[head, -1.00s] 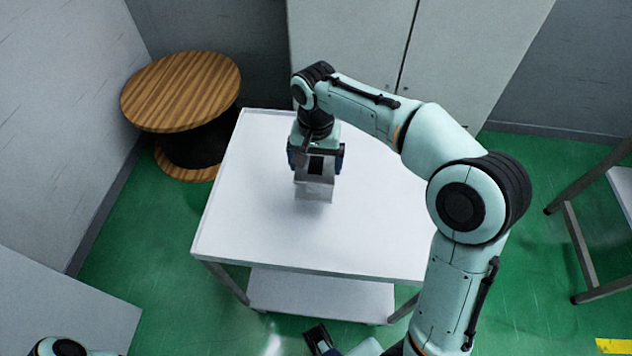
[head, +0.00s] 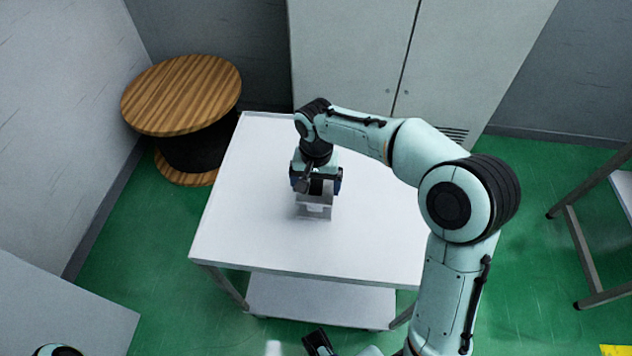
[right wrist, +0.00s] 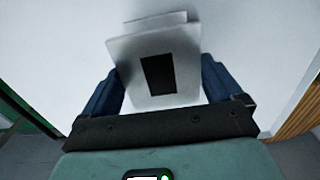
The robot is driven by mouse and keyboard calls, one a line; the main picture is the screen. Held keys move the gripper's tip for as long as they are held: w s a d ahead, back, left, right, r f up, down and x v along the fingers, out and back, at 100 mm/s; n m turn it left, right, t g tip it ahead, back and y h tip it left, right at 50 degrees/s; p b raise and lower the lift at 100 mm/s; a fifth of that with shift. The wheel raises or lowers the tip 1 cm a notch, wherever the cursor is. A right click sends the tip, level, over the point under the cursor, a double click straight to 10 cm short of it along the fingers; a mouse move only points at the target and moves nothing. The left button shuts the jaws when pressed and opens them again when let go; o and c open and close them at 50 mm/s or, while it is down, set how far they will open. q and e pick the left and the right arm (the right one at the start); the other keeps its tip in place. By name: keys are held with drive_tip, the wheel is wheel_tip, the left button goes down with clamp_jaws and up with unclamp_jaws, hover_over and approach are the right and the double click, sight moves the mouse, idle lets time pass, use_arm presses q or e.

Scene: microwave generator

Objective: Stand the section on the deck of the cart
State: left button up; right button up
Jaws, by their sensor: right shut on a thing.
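My right gripper (head: 316,187) points down over the white cart and is shut on the section. The section (head: 314,212) is a short pale grey metal piece, held roughly upright over the middle of the cart's deck (head: 258,225). In the right wrist view the section (right wrist: 188,72) shows a square flange with a dark rectangular opening, between the two blue fingers. A second pale edge shows beyond the flange, close to the white deck. I cannot tell whether its lower end touches the deck.
The deck around the section is bare. The cart has a lower shelf (head: 318,300). A wooden cable drum (head: 182,95) stands at the left, and a tall grey cabinet (head: 350,60) stands behind. A pale surface (head: 60,300) is at lower left.

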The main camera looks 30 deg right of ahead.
drive_tip(key=o, duration=1.6)
drive_tip(key=shift+c, duration=0.2)
wheel_tip(320, 180, up, 12)
drive_tip(key=p, duration=0.2)
drive_tip(key=shift+r, duration=0.2)
drive_tip(key=shift+s+f, duration=0.1)
